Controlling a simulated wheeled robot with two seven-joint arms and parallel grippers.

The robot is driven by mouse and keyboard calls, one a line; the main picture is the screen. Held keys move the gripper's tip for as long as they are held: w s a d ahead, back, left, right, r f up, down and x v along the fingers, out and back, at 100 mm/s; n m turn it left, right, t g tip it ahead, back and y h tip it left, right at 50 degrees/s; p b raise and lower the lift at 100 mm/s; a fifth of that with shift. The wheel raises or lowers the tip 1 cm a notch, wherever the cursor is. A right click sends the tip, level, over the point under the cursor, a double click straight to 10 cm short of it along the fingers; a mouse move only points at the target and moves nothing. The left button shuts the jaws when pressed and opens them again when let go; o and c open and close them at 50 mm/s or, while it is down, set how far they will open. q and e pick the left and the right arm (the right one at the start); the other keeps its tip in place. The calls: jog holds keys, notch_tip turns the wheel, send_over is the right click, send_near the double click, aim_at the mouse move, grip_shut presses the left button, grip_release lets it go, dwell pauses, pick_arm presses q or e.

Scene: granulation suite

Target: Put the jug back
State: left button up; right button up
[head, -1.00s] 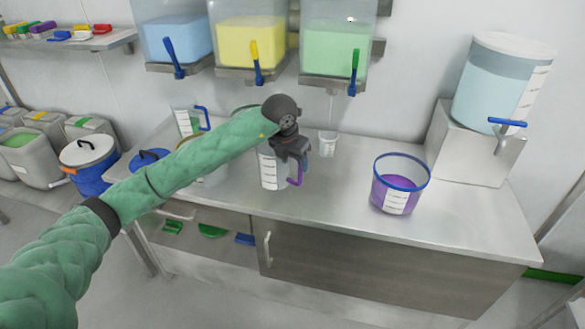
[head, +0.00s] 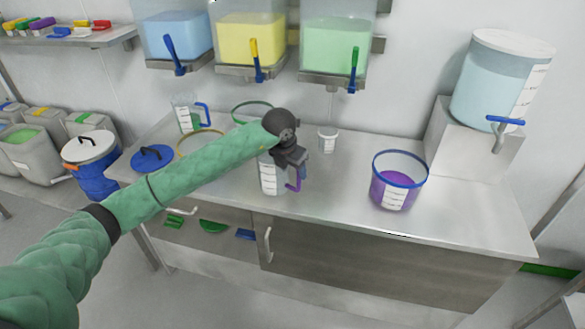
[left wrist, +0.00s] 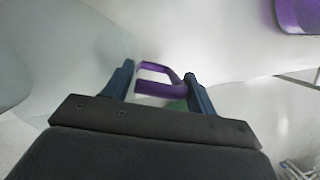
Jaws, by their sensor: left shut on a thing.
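A clear measuring jug with white scale marks (head: 267,180) is upright over the middle of the steel bench. Its purple handle (head: 295,182) faces right. My left gripper (head: 291,168) is shut on the jug from above. In the left wrist view the purple handle (left wrist: 160,88) shows between the two fingers of my left gripper (left wrist: 160,75). My gripper and forearm hide the jug's top. I cannot tell whether its base touches the bench. My right gripper is not in view.
On the steel bench (head: 335,195), a purple-filled bucket (head: 390,190) stands right and a small white cup (head: 327,141) behind. A blue-handled jug (head: 185,115) stands back left. A water dispenser (head: 495,85) sits on a block at right. Bare bench lies between jug and bucket.

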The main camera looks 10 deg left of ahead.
pick_arm(q)
jog(key=shift+f, duration=0.1)
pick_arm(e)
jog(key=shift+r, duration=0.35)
pick_arm(q)
jog(key=o, duration=1.7)
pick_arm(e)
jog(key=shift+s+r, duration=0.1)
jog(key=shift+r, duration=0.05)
